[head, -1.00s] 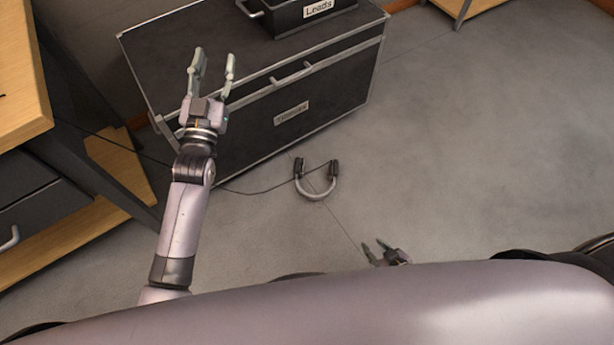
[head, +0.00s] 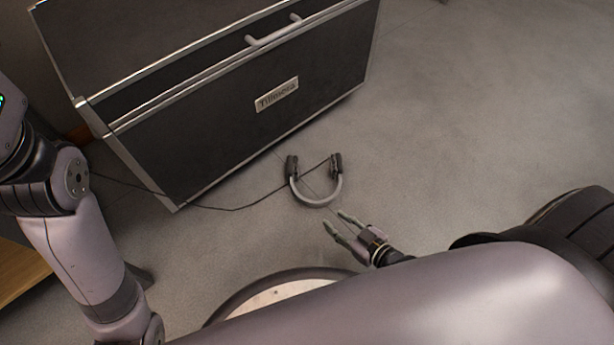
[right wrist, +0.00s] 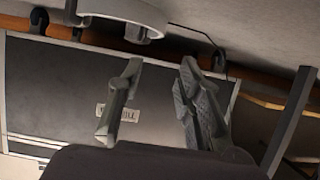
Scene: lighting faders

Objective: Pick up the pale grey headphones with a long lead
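The pale grey headphones (head: 316,201) lie on the floor in front of the black case in the head view, with dark ear pads toward the case. Their long dark lead (head: 222,208) runs left across the floor toward the case's left side. My right gripper (head: 338,221) is open and empty, just in front of the headband and apart from it. In the right wrist view its fingers (right wrist: 160,98) stand apart with nothing between them. My left arm is at the left edge of the head view; its gripper is out of frame.
A large black case (head: 200,135) with metal edges, a handle and a label stands behind the headphones. A wooden board (head: 22,268) shows at the lower left. The floor (head: 470,110) to the right is clear.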

